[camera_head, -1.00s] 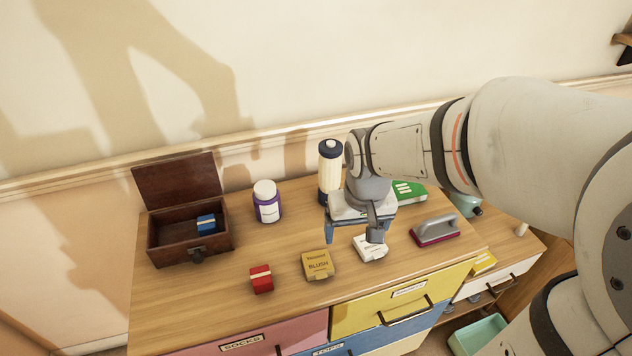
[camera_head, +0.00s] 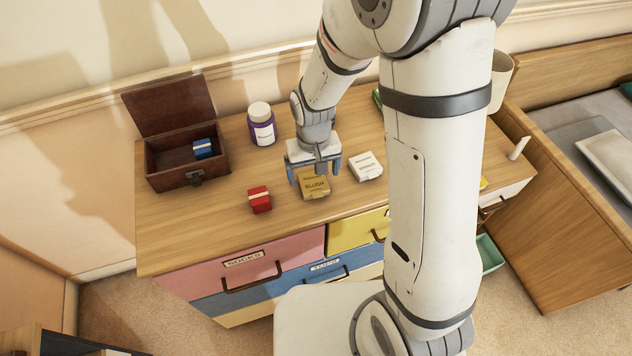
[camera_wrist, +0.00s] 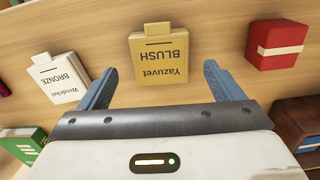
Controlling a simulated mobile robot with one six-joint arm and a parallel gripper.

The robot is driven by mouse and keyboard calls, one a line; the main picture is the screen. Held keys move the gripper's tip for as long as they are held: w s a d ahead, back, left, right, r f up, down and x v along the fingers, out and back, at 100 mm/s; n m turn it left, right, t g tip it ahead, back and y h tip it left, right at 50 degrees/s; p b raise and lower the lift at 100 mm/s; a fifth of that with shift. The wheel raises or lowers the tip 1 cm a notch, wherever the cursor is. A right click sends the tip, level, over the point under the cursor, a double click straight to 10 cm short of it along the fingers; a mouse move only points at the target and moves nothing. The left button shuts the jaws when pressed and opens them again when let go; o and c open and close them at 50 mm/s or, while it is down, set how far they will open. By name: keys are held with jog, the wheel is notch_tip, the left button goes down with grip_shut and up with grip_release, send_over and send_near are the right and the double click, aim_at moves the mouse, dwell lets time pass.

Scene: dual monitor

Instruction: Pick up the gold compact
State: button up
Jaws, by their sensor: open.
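The gold compact (camera_head: 314,187), labelled "BLUSH", lies flat on the wooden dresser top. In the wrist view the gold compact (camera_wrist: 159,64) shows upside down, just beyond and between my fingertips. My gripper (camera_head: 317,176) is open and empty, pointing down just behind the compact, and partly covers its far edge in the head view. Its two blue fingers also show in the wrist view (camera_wrist: 160,72), apart from each other with nothing between them. I cannot tell how high the fingertips are above the top.
A white "BRONZE" compact (camera_head: 366,166) lies right of the gold one, and a red box (camera_head: 260,199) lies left. A purple bottle (camera_head: 262,127) and an open wooden chest (camera_head: 186,160) with a blue box (camera_head: 203,148) stand behind. The dresser's front (camera_head: 225,225) is clear.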

aim_at(313, 185)
jog(key=shift+f, duration=1.45)
jog(key=c, duration=1.1)
